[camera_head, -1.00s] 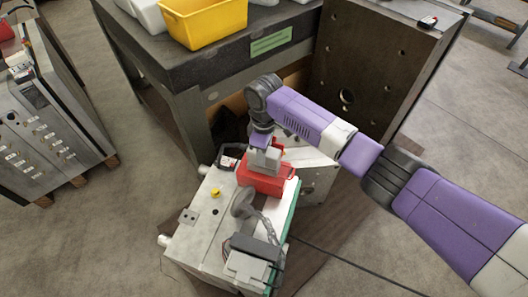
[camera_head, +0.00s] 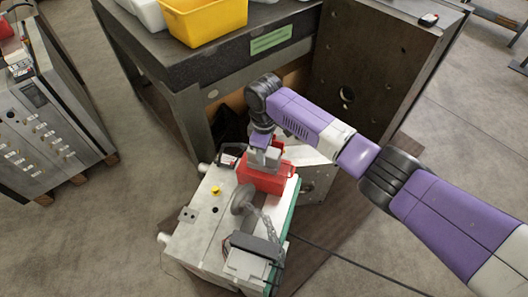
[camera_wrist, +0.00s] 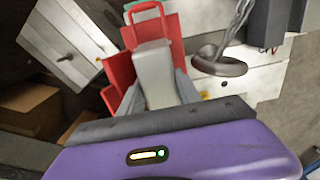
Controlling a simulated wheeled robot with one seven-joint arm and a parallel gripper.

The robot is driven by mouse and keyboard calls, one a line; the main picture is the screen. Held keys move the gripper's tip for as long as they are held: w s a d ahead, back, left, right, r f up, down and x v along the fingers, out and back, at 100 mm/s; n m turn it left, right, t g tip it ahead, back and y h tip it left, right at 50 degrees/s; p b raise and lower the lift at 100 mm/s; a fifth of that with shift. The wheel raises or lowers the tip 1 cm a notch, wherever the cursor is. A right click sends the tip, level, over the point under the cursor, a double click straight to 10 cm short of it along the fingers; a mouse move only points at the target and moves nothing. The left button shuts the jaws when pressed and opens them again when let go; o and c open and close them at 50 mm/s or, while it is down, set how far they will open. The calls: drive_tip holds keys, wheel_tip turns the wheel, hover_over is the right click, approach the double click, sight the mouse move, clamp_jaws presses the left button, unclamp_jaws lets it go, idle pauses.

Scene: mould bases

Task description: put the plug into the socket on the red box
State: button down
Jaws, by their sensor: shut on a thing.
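The red box (camera_head: 268,181) sits on the pale metal mould base in the head view. In the wrist view its red parts (camera_wrist: 118,72) show behind and to the left of a light grey plug (camera_wrist: 153,66). My gripper (camera_wrist: 157,84) is shut on this plug, with a grey finger on each side. In the head view my gripper (camera_head: 263,158) points down right at the top of the red box. The socket is hidden behind the plug and gripper, so I cannot tell whether the plug is in it.
A grey ring-shaped part (camera_head: 243,200) with a chain stands close in front of the box. A dark clamp-like block (camera_head: 256,246) lies nearer. A workbench with a yellow bin (camera_head: 205,22) stands behind. A tall dark plate (camera_head: 372,75) rises at the right, behind my arm.

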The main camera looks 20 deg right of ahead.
drive_tip(key=shift+f, duration=0.25)
drive_tip(key=c, duration=0.8)
unclamp_jaws()
drive_tip(key=shift+d, duration=0.1)
drive_tip(key=shift+o, duration=0.2)
drive_tip(key=shift+r, duration=3.95)
